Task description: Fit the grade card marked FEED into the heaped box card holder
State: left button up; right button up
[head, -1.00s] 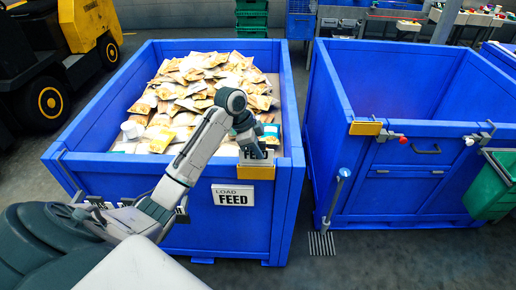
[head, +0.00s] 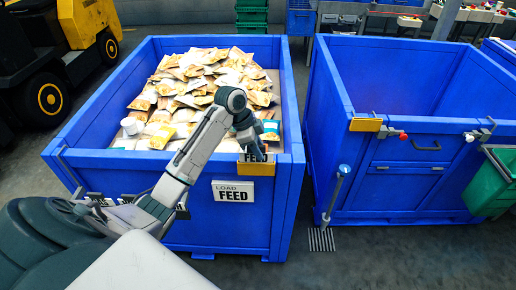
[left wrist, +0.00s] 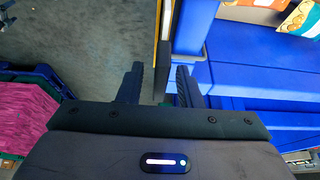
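The white card marked FEED (head: 252,157) stands upright at the orange-yellow card holder (head: 257,169) on the front rim of the heaped box (head: 120,160). Its lower part is hidden behind the holder's front. My left gripper (head: 254,148) is just above the holder, at the card's top. In the left wrist view my left gripper (left wrist: 157,80) has its fingers apart. The thin edge of the card (left wrist: 157,22) and the orange holder edge (left wrist: 165,22) lie beyond the gap between them. My right gripper is not in view.
A sign reading LOAD FEED (head: 233,191) is on the heaped box's front. Pouches (head: 200,85) fill that box. An empty blue box (head: 400,80) with its own orange holder (head: 366,125) stands right. A green bin (head: 494,185) is far right. A yellow-black vehicle (head: 60,60) stands left.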

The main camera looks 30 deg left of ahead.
pick_arm(q)
jog(key=b+v, duration=0.2)
jog(key=v, duration=0.8)
jog(key=shift+w+b, duration=0.15)
jog(key=shift+b, duration=0.25)
jog(key=shift+p+v, duration=0.6)
jog(key=shift+v, duration=0.95)
jog(key=shift+d, duration=0.15)
